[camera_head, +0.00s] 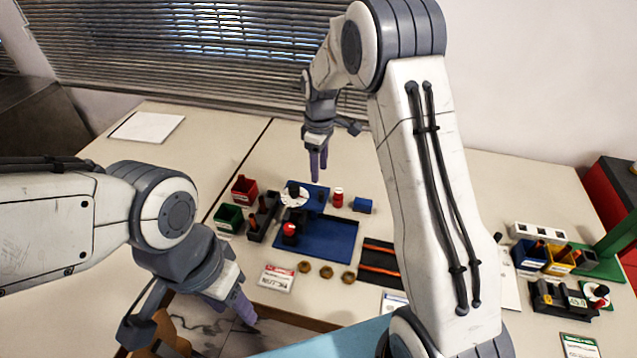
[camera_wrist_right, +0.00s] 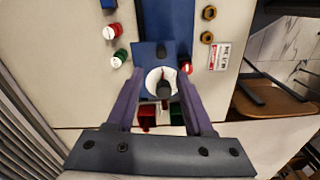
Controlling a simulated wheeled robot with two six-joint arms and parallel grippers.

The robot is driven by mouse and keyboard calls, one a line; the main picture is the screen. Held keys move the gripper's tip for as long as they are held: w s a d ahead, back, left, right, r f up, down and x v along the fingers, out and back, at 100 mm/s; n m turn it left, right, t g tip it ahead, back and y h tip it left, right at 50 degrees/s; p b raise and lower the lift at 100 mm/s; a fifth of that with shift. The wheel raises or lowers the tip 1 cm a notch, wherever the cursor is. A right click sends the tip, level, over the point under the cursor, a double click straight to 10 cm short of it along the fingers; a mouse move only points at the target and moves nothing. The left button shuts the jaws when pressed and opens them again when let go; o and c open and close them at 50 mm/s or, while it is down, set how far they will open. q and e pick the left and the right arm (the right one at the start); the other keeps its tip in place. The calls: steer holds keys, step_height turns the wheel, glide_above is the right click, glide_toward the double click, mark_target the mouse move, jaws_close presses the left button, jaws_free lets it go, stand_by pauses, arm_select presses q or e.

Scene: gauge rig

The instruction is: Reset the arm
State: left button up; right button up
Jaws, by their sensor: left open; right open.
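My right gripper (camera_head: 318,178) hangs pointing down over the back of the blue gauge rig (camera_head: 325,240). It is open and empty. In the right wrist view its two purple fingers (camera_wrist_right: 160,80) appear on either side of the white round dial (camera_wrist_right: 153,82) with a dark knob. The dial also shows in the head view (camera_head: 301,200), left of and below the fingertips, so the gripper appears to be above it. My left gripper (camera_head: 238,308) is open and empty, low at the table's front edge, left of the label card; its fingers are partly merged in view.
Red (camera_head: 245,189) and green (camera_head: 229,217) bins stand left of the rig. Brass nuts (camera_head: 326,271) and a label card (camera_head: 278,279) lie in front. A red-and-white cylinder (camera_head: 338,197) and blue block (camera_head: 362,205) stand behind right. The back table is mostly clear.

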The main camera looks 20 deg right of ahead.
steer(key=shift+r, duration=0.65)
